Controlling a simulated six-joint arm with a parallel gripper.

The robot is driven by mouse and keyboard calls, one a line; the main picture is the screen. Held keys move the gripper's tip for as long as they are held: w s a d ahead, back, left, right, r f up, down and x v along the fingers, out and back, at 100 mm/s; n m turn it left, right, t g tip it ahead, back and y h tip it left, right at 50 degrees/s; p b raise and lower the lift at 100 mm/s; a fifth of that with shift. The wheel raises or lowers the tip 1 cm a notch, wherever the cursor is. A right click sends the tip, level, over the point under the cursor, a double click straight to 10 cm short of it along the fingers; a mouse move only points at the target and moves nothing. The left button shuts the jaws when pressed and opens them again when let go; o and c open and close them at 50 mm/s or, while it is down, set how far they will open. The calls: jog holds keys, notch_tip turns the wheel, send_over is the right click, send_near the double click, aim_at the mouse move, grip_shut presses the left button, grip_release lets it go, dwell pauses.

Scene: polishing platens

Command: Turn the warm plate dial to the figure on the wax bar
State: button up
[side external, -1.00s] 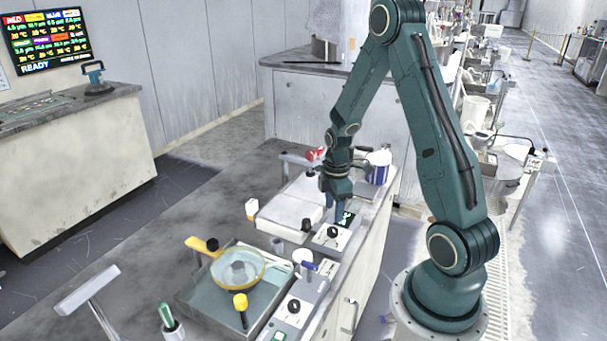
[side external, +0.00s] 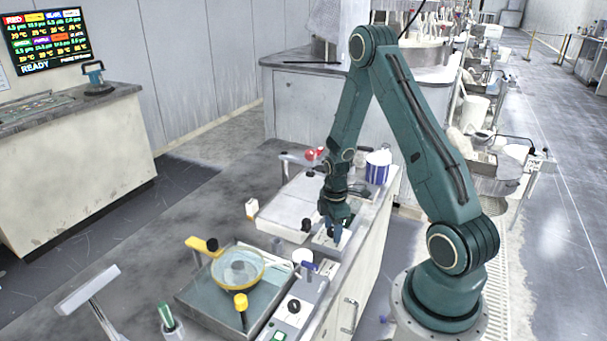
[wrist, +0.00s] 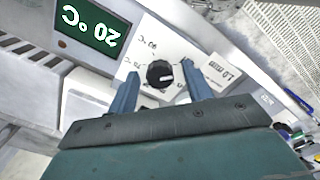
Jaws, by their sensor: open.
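The warm plate dial (wrist: 160,74) is a black round knob with a pale pointer mark on a white panel. In the wrist view it sits between the two blue fingers of my gripper (wrist: 160,72), which is open, with a gap visible on each side. In the side view my gripper (side external: 331,236) is low over the panel and hides the dial. I cannot pick out a figure on any wax bar.
A white slab (side external: 284,216) lies left of the panel, with a small pale block (side external: 251,208) at its corner. A tray (side external: 190,297) with a yellow-handled round pan (side external: 238,268) stands in front. A second control panel with a black dial (side external: 293,306) is nearer. A blue-striped pot (side external: 378,167) stands behind.

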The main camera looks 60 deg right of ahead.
jog(key=c, duration=1)
